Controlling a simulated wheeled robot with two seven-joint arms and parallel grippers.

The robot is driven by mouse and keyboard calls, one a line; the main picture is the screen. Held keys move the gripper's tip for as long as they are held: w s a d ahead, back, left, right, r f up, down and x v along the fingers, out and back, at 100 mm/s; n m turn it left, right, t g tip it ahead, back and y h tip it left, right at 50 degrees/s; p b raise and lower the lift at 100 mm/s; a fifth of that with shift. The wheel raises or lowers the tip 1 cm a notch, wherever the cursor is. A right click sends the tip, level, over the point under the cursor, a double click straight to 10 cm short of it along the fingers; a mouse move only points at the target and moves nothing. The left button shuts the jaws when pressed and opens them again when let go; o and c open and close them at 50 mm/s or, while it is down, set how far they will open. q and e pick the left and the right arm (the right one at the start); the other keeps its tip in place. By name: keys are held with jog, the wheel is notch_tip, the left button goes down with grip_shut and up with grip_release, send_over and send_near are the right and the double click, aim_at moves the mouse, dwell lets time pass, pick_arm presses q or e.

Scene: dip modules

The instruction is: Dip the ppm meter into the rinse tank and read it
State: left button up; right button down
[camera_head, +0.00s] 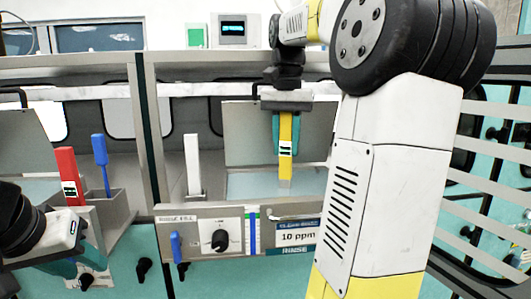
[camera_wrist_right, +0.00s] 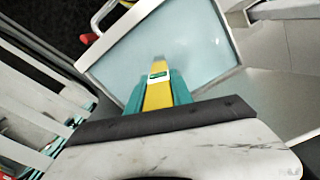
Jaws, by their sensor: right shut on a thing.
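The yellow ppm meter (camera_head: 286,140) hangs upright, tip down, from my right gripper (camera_head: 287,130), which is shut on it with teal fingers either side. Its small screen is too small to read. In the right wrist view the meter (camera_wrist_right: 158,92) points away toward the pale water. The rinse tank (camera_head: 185,212) is below it, marked RINSE on its front. The meter's grey tip overlaps the tank's water (camera_head: 245,183); I cannot tell how far it is immersed. My left gripper (camera_head: 92,275) is low at the far left, and its jaw opening is unclear.
A red meter (camera_head: 67,175) and a blue tool (camera_head: 101,160) stand in a grey holder (camera_head: 118,205) at left. The front panel has a black knob (camera_head: 220,240) and a "10 ppm" sign (camera_head: 298,236). A white upright post (camera_head: 193,165) stands in the tank's left part.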

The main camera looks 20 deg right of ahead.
jog(key=shift+r, duration=5.45)
